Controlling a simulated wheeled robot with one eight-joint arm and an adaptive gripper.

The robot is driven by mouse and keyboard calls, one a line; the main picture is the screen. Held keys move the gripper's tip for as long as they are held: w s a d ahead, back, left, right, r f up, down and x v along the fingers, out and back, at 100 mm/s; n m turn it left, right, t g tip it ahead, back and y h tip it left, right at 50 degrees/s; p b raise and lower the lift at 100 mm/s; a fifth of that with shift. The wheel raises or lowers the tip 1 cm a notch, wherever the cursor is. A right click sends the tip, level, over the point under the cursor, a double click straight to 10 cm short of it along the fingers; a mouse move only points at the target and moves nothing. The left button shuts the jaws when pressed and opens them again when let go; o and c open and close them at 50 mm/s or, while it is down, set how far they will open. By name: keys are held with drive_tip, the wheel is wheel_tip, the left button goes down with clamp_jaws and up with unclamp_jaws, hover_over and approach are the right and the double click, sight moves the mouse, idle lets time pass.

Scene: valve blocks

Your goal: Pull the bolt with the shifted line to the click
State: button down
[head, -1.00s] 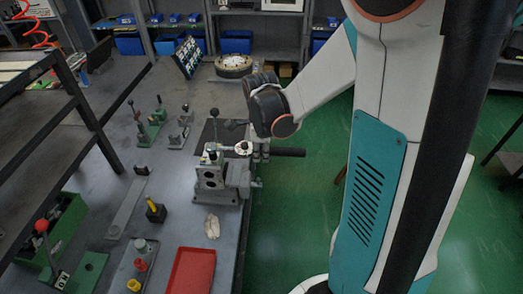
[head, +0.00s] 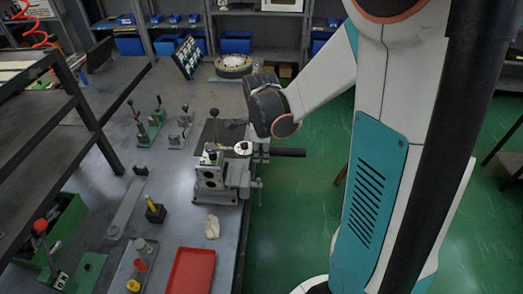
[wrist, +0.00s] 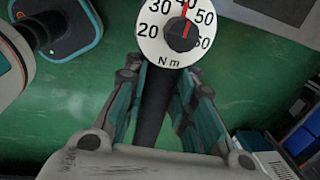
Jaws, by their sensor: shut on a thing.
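A grey valve block (head: 210,184) stands at the bench's right edge in the head view. A torque wrench with a white dial (head: 243,148) lies level across its top, its head over the block. Its black handle (head: 290,153) sticks out to the right past the edge. My gripper (wrist: 160,85) is shut on this handle (wrist: 154,112); in the head view my wrist hides much of it. The wrist view shows the dial (wrist: 177,34), marked in Nm, with a red pointer toward the top, near the cut-off 40. The bolts and their lines are too small to tell.
A red tray (head: 190,272) and a pale cloth (head: 212,227) lie on the bench in front of the block. A dark metal frame (head: 85,110) stands at the left. The green floor right of the bench is open around the handle.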

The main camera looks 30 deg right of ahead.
drive_tip(key=shift+f+b, duration=0.75)
drive_tip(key=shift+f, duration=0.15)
idle(0.3)
drive_tip(key=shift+s+a+m, duration=0.8)
drive_tip(key=shift+s+m, duration=0.1)
drive_tip(key=shift+s, duration=0.05)
drive_tip(key=shift+a, duration=0.1)
drive_tip(key=shift+s+a+m, duration=0.8)
drive_tip(key=shift+a+m, duration=0.05)
drive_tip(key=shift+m, duration=0.05)
drive_tip(key=shift+s+a, duration=0.1)
drive_tip(key=shift+a, duration=0.05)
drive_tip(key=shift+s+a+m+g+h, duration=0.15)
drive_tip(key=shift+s+a+m, duration=0.15)
drive_tip(key=shift+a+m, duration=0.2)
drive_tip(key=shift+s+a+m+g+h, duration=0.15)
drive_tip(key=shift+s+a+m, duration=0.1)
drive_tip(key=shift+a+m, duration=0.25)
